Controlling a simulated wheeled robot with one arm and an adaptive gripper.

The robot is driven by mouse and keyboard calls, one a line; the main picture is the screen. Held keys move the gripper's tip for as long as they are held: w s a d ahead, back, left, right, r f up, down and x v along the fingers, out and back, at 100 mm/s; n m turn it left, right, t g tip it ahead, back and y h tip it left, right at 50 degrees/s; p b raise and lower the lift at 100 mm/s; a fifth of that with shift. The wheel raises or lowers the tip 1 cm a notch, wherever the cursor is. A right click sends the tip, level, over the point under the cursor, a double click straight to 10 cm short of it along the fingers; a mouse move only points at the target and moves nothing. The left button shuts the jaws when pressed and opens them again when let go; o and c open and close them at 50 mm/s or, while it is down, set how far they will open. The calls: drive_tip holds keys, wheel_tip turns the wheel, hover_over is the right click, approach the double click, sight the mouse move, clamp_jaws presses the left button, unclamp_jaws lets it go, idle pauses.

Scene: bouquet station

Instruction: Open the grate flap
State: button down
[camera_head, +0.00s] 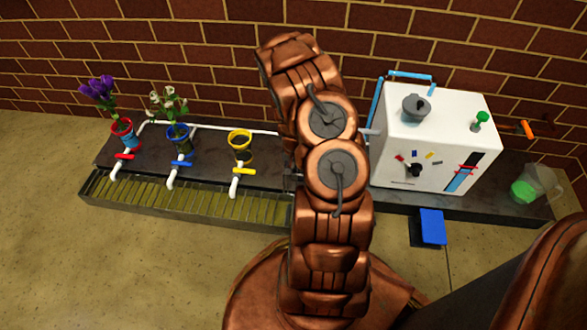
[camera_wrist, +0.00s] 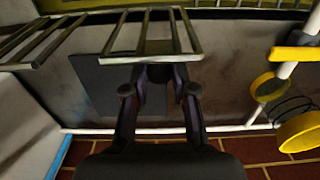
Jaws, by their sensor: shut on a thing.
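The grate flap (camera_wrist: 125,58) is a small frame of metal bars at the top middle of the wrist view. It looks tilted up from the neighbouring grate, with its near edge over a dark square patch of the counter. My gripper (camera_wrist: 159,71) is shut on the middle of that near edge bar. In the head view my arm hides the gripper and the flap. The fixed grate (camera_head: 185,205) runs over the trough along the counter's front there.
Red, blue (camera_head: 178,137) and yellow (camera_head: 240,142) cups stand by white taps, left of my arm; the red and blue ones hold flowers. A white machine (camera_head: 438,140) with a blue pedal (camera_head: 432,227) and a clear jug (camera_head: 530,188) are at the right. A brick wall closes the back.

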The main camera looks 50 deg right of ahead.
drive_tip(key=shift+a+r, duration=0.1)
idle(0.3)
drive_tip(key=shift+s+a+r+p, duration=0.25)
drive_tip(key=shift+s+a+p, duration=0.25)
drive_tip(key=shift+p, duration=0.6)
drive_tip(key=shift+s+a+p, duration=0.3)
drive_tip(key=shift+a+p, duration=0.2)
drive_tip(key=shift+a, duration=0.05)
drive_tip(key=shift+f, duration=0.1)
drive_tip(key=c, duration=1)
unclamp_jaws()
drive_tip(key=shift+o, duration=0.2)
drive_tip(key=shift+d, duration=0.1)
wheel_tip(320, 180, up, 12)
